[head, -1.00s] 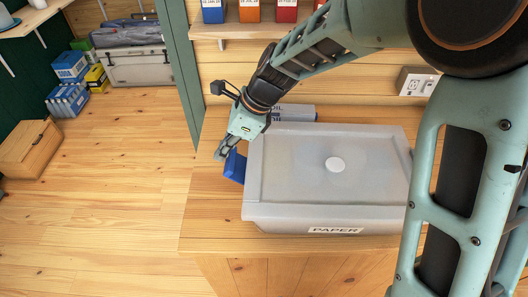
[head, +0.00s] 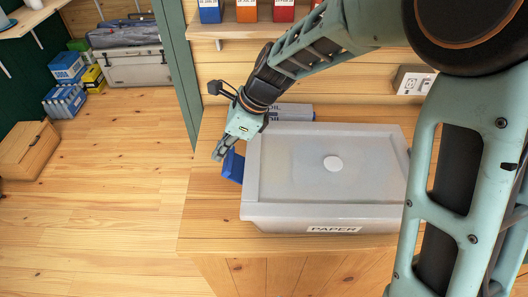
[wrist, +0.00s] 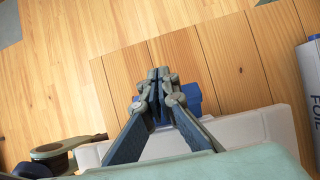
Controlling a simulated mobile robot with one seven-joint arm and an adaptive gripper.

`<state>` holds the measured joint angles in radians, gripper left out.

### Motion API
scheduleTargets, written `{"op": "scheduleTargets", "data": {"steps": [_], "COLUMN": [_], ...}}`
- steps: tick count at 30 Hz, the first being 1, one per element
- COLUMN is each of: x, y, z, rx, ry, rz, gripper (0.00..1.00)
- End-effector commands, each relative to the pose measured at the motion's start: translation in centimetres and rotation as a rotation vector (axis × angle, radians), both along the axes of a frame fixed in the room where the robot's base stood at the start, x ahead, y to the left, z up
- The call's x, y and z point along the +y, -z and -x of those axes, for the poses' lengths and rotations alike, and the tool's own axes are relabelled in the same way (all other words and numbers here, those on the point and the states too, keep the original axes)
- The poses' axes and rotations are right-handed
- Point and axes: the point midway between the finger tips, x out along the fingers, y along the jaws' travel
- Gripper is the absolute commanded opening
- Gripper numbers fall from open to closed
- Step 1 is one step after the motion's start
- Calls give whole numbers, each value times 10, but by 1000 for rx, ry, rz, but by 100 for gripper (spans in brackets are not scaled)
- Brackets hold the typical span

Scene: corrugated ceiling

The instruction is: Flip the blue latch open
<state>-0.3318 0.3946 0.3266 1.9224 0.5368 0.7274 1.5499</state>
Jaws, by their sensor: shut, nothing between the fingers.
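The blue latch (head: 233,166) is on the left side of a grey lidded box (head: 256,212) labelled PAPER, and it sticks out past the lid's edge. My gripper (head: 218,156) is shut and empty, just left of and above the latch, pointing down. In the wrist view my gripper's fingers (wrist: 158,75) are together in front of the latch. I cannot tell whether the fingertips touch the latch.
The box stands on a wooden counter (head: 203,212), with bare wood to its left. A grey FOIL box (head: 290,110) lies behind it. A shelf with coloured cartons (head: 247,12) and an outlet (head: 413,80) are on the back wall. The floor beyond the counter's left edge is open.

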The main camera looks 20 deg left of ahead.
Motion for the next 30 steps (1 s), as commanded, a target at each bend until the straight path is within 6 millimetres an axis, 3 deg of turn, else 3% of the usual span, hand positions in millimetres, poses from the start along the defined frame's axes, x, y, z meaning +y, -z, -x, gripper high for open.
{"op": "scheduleTargets", "data": {"steps": [30], "x": [-4], "y": [-24], "z": [-3], "rx": [-1], "ry": [0], "rz": [0], "gripper": [0]}}
